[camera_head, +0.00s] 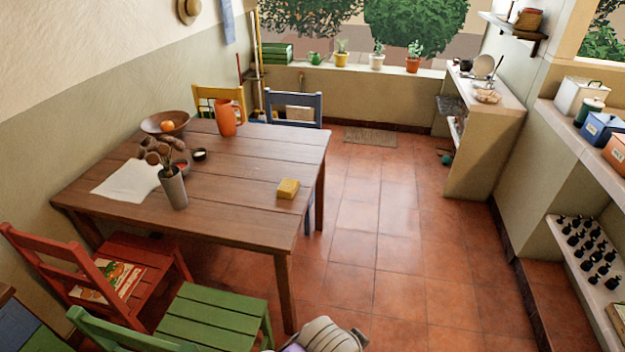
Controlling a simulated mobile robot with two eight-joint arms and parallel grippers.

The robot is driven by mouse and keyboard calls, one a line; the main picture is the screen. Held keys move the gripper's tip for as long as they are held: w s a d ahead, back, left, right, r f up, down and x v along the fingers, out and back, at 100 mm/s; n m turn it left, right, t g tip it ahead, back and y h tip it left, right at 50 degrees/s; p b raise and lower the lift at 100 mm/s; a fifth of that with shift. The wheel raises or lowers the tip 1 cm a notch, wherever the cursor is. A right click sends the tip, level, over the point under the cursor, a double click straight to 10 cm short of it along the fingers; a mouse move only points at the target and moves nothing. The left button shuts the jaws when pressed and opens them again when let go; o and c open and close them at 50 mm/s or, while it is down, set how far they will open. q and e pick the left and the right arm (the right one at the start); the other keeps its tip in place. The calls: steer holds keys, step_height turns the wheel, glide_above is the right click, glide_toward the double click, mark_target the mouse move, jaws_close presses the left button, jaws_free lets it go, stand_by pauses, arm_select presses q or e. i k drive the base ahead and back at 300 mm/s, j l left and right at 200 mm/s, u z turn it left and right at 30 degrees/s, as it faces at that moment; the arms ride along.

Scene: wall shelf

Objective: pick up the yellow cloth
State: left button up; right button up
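The yellow cloth (288,188) looks like a small folded block. It lies flat on the wooden table (255,150), near the table's right edge and its front right corner. Nothing covers it, and the table top around it is bare. Neither of my grippers shows in the head view. A pale rounded shape at the bottom edge is partly cut off, and I cannot tell which part it is.
A vase (173,187), an orange jug (228,117) and a bowl (165,123) stand on the table. A red chair (125,250) and a green chair (212,318) are at its near side. Tiled floor (385,240) to the right is clear.

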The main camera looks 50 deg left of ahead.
mark_target(287, 189)
steer(key=i+u, duration=0.35)
steer(key=i+l+u, duration=0.1)
steer(key=i+u, duration=0.25)
steer(key=i, duration=0.2)
steer(key=i+l+u, duration=0.3)
steer(key=i, duration=0.15)
steer(key=i+u, duration=0.3)
steer(key=u, duration=0.2)
steer(key=i+l+u, duration=0.1)
steer(key=i+u, duration=0.15)
steer(key=u, duration=0.25)
steer(key=i+l+u, duration=0.2)
steer(key=u, duration=0.25)
steer(key=i+l+u, duration=0.15)
steer(key=u, duration=0.3)
steer(key=i+l+u, duration=0.2)
steer(key=u, duration=0.3)
steer(key=i+l+u, duration=0.2)
steer(key=u, duration=0.25)
steer(key=i+l+u, duration=0.15)
steer(key=l+u, duration=0.3)
steer(key=i+l+u, duration=0.1)
steer(key=l+u, duration=0.3)
